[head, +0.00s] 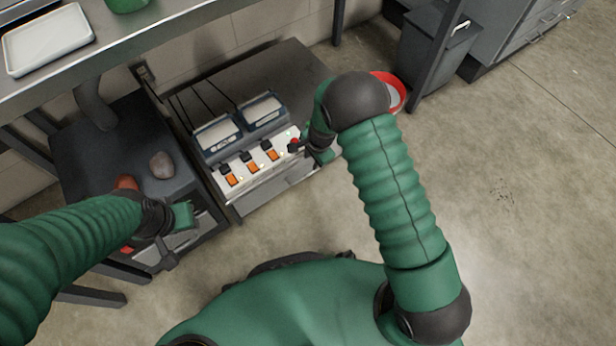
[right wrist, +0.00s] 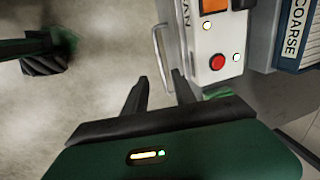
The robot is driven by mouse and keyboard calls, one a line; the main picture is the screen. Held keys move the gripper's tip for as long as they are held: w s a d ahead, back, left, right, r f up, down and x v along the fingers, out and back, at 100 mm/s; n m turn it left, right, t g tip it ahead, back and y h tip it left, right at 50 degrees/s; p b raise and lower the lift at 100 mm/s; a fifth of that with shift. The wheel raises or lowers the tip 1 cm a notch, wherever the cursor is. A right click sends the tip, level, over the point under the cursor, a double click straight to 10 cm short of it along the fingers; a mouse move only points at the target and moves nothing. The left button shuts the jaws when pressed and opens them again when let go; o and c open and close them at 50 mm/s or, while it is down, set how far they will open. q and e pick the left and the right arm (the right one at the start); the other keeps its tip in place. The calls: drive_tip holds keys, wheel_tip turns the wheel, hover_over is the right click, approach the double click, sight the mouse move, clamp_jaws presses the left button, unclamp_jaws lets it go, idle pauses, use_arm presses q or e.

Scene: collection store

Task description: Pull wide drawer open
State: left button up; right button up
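The wide drawer (head: 265,192) is a grey metal front below the white control panel in the head view. Whether it stands out at all is hard to tell. In the right wrist view a pale bar handle (right wrist: 160,46) stands out beside the panel, ahead of the fingertips. My right gripper (head: 308,152) is at the panel's right end in the head view. In the right wrist view its two dark fingers (right wrist: 160,90) are apart with nothing between them, short of the handle. My left gripper (head: 174,232) is over the front of the left unit; its finger gap is unclear.
The control panel (head: 245,171) carries orange switches and a red button (right wrist: 217,62). Two blue-framed boxes (head: 218,140) stand behind it. The dark left unit (head: 90,145) holds a grey stone (head: 162,165). A red-rimmed bin (head: 396,92) is at right. Floor in front is open.

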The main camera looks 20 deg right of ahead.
drive_tip(key=f+b, duration=0.2)
drive_tip(key=f, duration=0.2)
drive_tip(key=w+f+b, duration=0.1)
drive_tip(key=f+b, duration=0.1)
drive_tip(key=f, duration=0.2)
drive_tip(key=w+a+f+b, duration=0.1)
drive_tip(key=f+b, duration=0.2)
drive_tip(key=f, duration=0.2)
drive_tip(key=shift+w, duration=0.15)
clamp_jaws()
idle(0.6)
